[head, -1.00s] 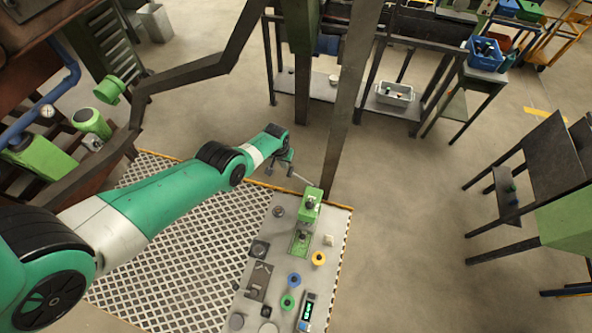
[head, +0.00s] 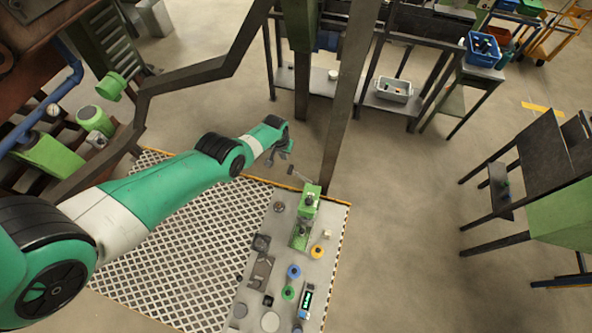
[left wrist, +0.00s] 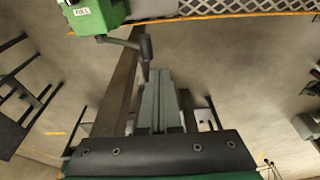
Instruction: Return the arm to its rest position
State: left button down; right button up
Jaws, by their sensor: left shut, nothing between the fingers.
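My left arm (head: 165,195), green and white, reaches in from the left. Its gripper (head: 282,155) hangs in the air near the back end of the workbench (head: 262,300). In the left wrist view the fingers (left wrist: 159,75) lie together, shut and empty. A green device (head: 308,205) with a grey lever (head: 300,174) stands on the bench, just right of and below the gripper in the picture. In the left wrist view the lever handle (left wrist: 145,47) is close to the fingertips but looks apart from them. My right gripper is not in view.
A dark upright post (head: 345,120) stands just right of the gripper. A bent dark rail (head: 200,72) runs behind the arm. Furnace equipment with a green motor (head: 95,120) is at left. Blue and yellow rings sit on the bench.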

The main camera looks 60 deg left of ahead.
pick_arm(q)
jog(key=shift+d, duration=0.1)
